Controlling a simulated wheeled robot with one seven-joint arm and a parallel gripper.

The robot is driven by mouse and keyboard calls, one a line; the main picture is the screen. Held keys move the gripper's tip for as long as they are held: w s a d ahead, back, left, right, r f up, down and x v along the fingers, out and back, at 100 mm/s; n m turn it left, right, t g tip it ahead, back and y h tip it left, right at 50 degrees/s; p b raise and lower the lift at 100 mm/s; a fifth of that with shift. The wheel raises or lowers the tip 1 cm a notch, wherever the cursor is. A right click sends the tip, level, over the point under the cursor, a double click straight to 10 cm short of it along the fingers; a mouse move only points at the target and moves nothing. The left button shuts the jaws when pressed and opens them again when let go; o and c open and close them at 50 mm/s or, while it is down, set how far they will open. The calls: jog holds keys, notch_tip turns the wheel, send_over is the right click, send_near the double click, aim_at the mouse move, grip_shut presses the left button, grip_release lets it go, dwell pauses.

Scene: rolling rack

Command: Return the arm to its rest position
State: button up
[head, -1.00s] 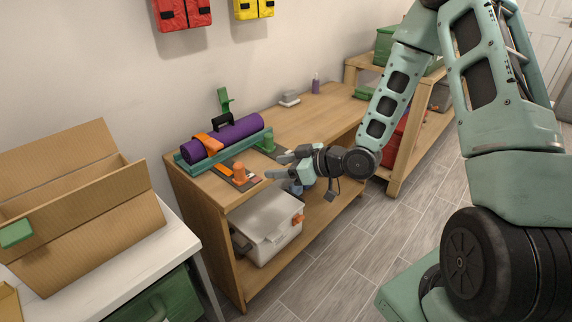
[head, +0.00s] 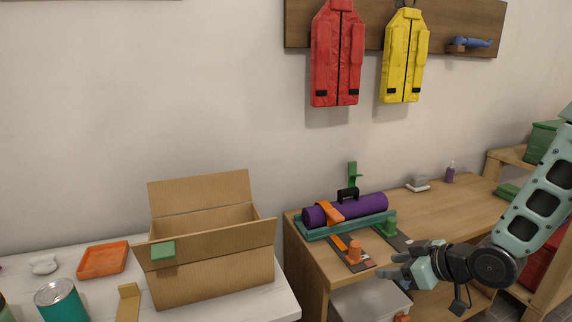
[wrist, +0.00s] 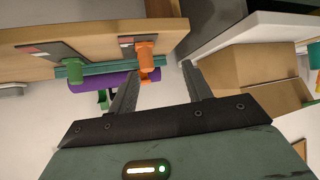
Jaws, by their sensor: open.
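My gripper (head: 392,266) is open and empty, at the lower right of the head view. It is in front of the wooden bench (head: 314,264), near its front edge, and my arm reaches in from the right. In the wrist view my gripper's two fingers (wrist: 158,85) are spread with nothing between them. A purple roll (head: 352,208) with an orange strap lies in a teal cradle on the bench, beyond the gripper. An orange peg (head: 355,250) and a green peg (head: 389,225) stand on dark plates in front of the cradle.
An open cardboard box (head: 215,272) stands on the white table (head: 262,302) at the left, with an orange tray (head: 102,260) and a teal can (head: 62,302). A lidded bin (head: 362,302) sits under the bench. Red (head: 337,55) and yellow (head: 404,58) vests hang on the wall.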

jog(key=s+a+r+g+h, duration=0.2)
jog(key=s+a+r+g, duration=0.15)
jog(key=s, duration=0.55)
jog(key=s+a+r+g+h+p, duration=0.15)
jog(key=s+a+r, duration=0.3)
jog(key=s, duration=0.45)
jog(key=s+a+r+g+h+b, duration=0.1)
jog(key=s+a+r+g+h, duration=0.2)
jog(key=s, duration=0.6)
notch_tip(320, 180, up, 11)
jog(key=a+p, duration=0.1)
jog(key=p, duration=1.1)
jog(key=shift+w+y, duration=0.15)
jog(key=shift+y, duration=0.2)
